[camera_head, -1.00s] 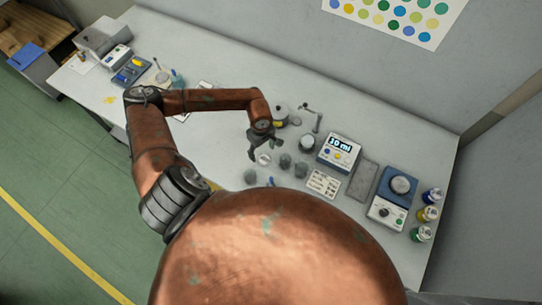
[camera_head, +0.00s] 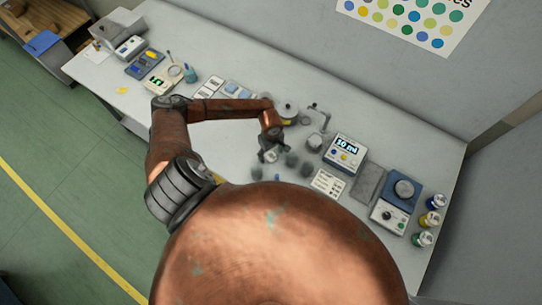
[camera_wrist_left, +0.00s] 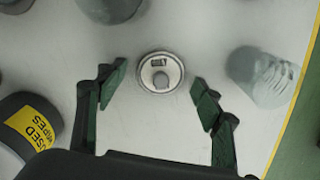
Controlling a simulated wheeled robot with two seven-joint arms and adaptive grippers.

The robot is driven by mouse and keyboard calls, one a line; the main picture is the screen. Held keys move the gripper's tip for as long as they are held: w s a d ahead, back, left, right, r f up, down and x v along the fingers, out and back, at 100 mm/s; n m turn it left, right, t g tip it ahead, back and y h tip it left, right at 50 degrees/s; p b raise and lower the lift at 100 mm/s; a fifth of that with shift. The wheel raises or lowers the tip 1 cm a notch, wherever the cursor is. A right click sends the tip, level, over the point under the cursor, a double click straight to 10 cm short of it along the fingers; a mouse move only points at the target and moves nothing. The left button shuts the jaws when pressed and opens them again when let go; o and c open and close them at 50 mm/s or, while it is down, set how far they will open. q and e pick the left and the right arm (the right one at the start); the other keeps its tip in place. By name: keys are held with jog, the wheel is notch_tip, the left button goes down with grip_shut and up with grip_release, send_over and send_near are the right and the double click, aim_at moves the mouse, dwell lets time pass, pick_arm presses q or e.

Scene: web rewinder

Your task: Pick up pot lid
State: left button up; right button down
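The pot lid (camera_wrist_left: 160,72) is a small round grey lid with a centre knob and a label reading "GREY". It lies flat on the white bench, between my left gripper's fingers as seen in the left wrist view. My left gripper (camera_wrist_left: 158,78) is open, with one green finger on each side of the lid; it seems still above it, touching nothing. In the head view my left gripper (camera_head: 269,154) hangs over the lid, which it largely covers. My right gripper is not in view.
Grey pots (camera_head: 291,159) stand just right of the gripper. A "10 ml" display unit (camera_head: 344,153) and a blue stirrer (camera_head: 397,198) are further right.

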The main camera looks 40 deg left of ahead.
pick_arm(q)
jog(key=c, duration=0.8)
